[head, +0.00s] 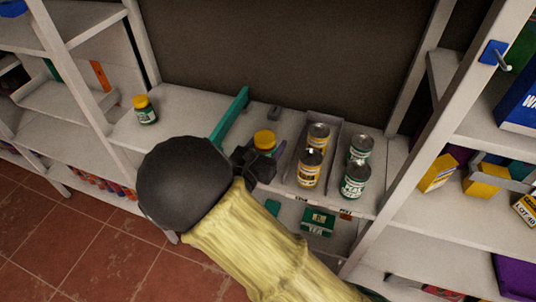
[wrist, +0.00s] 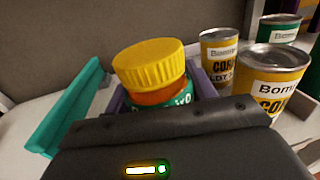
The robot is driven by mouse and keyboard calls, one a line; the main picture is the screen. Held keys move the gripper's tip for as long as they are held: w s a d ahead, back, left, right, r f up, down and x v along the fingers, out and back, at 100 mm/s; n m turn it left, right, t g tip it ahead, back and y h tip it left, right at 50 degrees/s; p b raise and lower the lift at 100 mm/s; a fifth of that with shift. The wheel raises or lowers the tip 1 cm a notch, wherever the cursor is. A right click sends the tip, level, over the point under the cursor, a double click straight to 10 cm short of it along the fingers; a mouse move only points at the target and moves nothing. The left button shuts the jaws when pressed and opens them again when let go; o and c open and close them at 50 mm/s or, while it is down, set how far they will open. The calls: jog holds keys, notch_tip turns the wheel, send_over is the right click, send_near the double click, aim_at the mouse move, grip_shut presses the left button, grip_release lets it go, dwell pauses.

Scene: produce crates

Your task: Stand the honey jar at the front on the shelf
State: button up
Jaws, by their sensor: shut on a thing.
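A jar with a yellow lid, amber contents and a green label, which I take as the honey jar (head: 265,139), is upright at the shelf (head: 180,104). It also shows in the wrist view (wrist: 152,68), its lower part hidden behind my gripper's dark body. My gripper (head: 262,153) is shut on this jar, with purple pieces on either side of it. Whether its base touches the shelf cannot be seen. Another yellow-lidded jar (head: 146,112) with a dark green body stands alone farther left on the same shelf.
A teal divider (head: 231,115) stands just left of the held jar. To the right, a grey tray (head: 335,150) holds yellow corn cans (head: 309,168). Green cans (head: 355,180) stand beyond it. The shelf between the left jar and the divider is clear.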

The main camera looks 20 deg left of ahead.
aim_at(268, 154)
jog(key=shift+f, duration=2.05)
jog(key=shift+f, duration=0.2)
jog(key=o, duration=1.2)
jog(key=shift+r, duration=0.1)
jog(key=shift+r, duration=0.15)
jog(key=b+v, duration=0.1)
jog(key=v, duration=1.1)
